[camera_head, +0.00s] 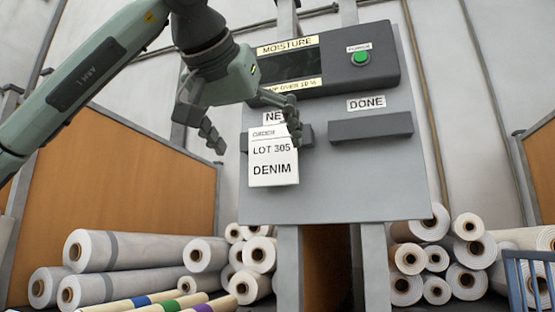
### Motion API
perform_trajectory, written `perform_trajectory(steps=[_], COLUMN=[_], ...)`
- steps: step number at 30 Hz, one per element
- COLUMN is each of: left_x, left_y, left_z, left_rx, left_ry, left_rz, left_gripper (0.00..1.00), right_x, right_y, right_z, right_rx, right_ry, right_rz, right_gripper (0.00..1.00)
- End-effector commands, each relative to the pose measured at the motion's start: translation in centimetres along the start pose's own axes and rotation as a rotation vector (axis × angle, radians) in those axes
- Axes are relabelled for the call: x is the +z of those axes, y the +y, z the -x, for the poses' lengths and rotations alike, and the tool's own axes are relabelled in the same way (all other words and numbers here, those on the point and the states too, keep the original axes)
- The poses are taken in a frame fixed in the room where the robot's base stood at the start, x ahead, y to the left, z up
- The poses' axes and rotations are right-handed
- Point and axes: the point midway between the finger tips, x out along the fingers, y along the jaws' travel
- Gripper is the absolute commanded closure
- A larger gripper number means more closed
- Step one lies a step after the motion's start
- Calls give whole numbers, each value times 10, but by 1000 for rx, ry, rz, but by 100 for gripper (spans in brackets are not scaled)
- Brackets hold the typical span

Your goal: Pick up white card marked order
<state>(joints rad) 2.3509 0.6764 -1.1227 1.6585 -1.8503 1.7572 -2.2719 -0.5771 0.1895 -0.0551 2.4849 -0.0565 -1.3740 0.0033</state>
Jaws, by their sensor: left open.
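The white card marked ORDER (273,163), with "LOT 305" and "DENIM" on it, hangs upright at the left holder of the grey panel, below a label starting "NE" that is partly hidden. My left gripper (254,132) is open, in front of the panel at the card's upper part. One finger is left of the card, apart from it in the picture. The other overlaps the card's upper right edge; I cannot tell whether it touches. My right gripper is not in view.
The grey panel (350,190) carries an empty-looking ledge (370,127) under a "DONE" label (366,103). Above is a moisture display box with a green button (360,58). Fabric rolls (130,250) lie low at left, more rolls (467,250) at right. A blue rack (530,275) stands at lower right.

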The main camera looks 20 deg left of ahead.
Motion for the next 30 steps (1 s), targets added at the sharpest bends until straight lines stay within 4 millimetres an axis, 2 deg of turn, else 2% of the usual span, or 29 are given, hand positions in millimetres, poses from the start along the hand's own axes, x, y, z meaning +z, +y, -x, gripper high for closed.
perform_trajectory(steps=[7, 15, 22, 30], left_x=[2, 2, 1, 1], left_y=[1, 2, 3, 3], left_z=[-25, -62, -64, -64], left_rx=[2, 3, 4, 5], left_ry=[-4, -3, 0, -1], left_rz=[2, 2, 2, 2], left_gripper=[0, 0, 0, 34], right_x=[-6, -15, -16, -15], right_y=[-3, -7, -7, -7], right_z=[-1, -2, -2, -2], right_rx=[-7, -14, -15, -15], right_ry=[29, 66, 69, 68], right_rz=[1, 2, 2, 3], right_gripper=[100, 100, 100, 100])
